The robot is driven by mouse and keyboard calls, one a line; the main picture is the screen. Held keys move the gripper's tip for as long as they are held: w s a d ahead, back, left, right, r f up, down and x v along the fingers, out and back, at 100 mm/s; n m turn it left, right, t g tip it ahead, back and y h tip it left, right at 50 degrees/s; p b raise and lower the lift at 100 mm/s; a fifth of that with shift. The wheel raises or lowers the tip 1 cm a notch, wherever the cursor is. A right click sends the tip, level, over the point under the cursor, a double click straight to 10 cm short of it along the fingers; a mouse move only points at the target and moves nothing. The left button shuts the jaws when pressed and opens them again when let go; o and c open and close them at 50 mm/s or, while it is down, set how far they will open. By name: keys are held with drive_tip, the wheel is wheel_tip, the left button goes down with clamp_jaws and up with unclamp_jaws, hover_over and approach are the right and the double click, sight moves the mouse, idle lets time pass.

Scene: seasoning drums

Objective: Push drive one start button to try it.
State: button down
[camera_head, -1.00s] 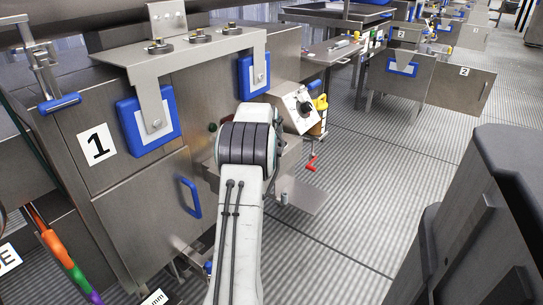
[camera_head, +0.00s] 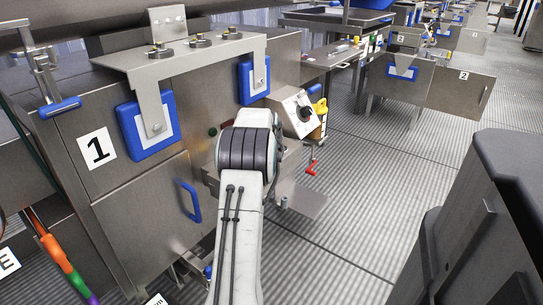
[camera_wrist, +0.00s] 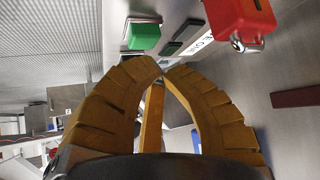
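A green push button (camera_wrist: 145,36) stands out from a steel panel in the wrist view, beyond and slightly left of the fingertips. Its label cannot be read. In the head view, my arm hides the gripper, and a small dark green round part (camera_head: 213,131) shows on the cabinet just left of my arm.
A red box with a metal padlock-like piece (camera_wrist: 240,18) sits right of the green button. A steel cabinet marked 1 (camera_head: 97,148) fills the left of the head view. A control box with a black knob (camera_head: 304,112) is right of my arm. Ribbed floor (camera_head: 370,190) lies clear to the right.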

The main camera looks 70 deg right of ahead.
drive_tip(key=shift+f, duration=0.15)
idle(0.5)
drive_tip(key=shift+f+b, duration=0.3)
drive_tip(key=shift+f+b, duration=0.35)
drive_tip(key=shift+f, duration=0.15)
idle(0.9)
drive_tip(key=shift+r, duration=0.1)
idle(0.3)
drive_tip(key=shift+r+p, duration=0.75)
drive_tip(key=shift+r, duration=0.1)
drive_tip(key=shift+r, duration=0.15)
drive_tip(key=shift+r+p, duration=2.05)
drive_tip(key=shift+r, duration=0.3)
